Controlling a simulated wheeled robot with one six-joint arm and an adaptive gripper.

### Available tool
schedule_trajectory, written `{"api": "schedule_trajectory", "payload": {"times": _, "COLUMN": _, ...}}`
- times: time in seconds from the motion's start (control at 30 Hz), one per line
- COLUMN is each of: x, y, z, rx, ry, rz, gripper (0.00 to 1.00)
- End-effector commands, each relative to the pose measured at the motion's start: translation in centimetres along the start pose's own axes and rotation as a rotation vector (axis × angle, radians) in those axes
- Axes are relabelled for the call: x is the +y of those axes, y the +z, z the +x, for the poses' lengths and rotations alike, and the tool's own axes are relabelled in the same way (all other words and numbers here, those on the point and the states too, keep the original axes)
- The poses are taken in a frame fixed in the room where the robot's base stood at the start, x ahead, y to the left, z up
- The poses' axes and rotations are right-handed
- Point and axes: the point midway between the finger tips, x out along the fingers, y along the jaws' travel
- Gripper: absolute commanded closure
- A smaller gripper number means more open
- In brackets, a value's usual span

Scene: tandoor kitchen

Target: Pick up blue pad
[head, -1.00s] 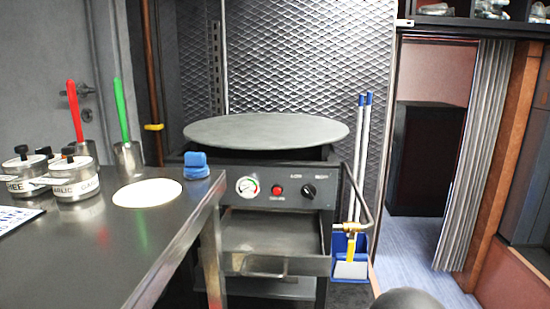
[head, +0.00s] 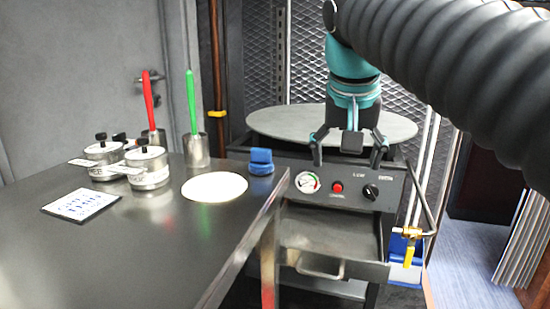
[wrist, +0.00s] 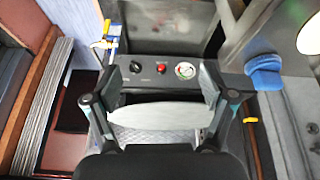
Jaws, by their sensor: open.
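The blue pad (head: 261,161) sits on the dark counter near its right back corner, just behind the white round disc. It also shows in the wrist view (wrist: 265,72), at the right, outside the fingers. My gripper (head: 347,160) is open and empty. It hangs to the right of the pad, in front of the round griddle and above the control panel. In the wrist view my gripper (wrist: 158,90) has its two fingers spread wide with nothing between them.
The white disc (head: 214,188), lidded metal pots (head: 148,168) and metal cups with red and green handles (head: 195,151) stand on the counter. The round griddle (head: 275,124) and an oven with a pulled-out drawer (head: 325,240) are to the right. The counter's front is clear.

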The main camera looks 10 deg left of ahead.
Motion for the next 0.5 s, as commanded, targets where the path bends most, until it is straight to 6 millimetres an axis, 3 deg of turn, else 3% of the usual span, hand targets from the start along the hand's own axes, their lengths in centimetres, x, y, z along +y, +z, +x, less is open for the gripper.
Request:
{"api": "schedule_trajectory", "payload": {"times": 0.03, "x": -1.9, "y": -1.3, "z": -1.1, "rx": -0.002, "ry": -0.001, "rz": -0.002, "gripper": 0.17}}
{"api": "schedule_trajectory", "payload": {"times": 0.2, "x": -7.4, "y": -3.9, "z": -4.4, "rx": -0.008, "ry": 0.01, "rz": 0.023, "gripper": 0.17}}
{"api": "schedule_trajectory", "payload": {"times": 0.4, "x": -12.9, "y": -4.7, "z": -7.1, "rx": -0.013, "ry": 0.017, "rz": 0.062, "gripper": 0.17}}
{"api": "schedule_trajectory", "payload": {"times": 0.5, "x": -14.6, "y": -4.6, "z": -8.0, "rx": -0.014, "ry": 0.018, "rz": 0.08, "gripper": 0.17}}
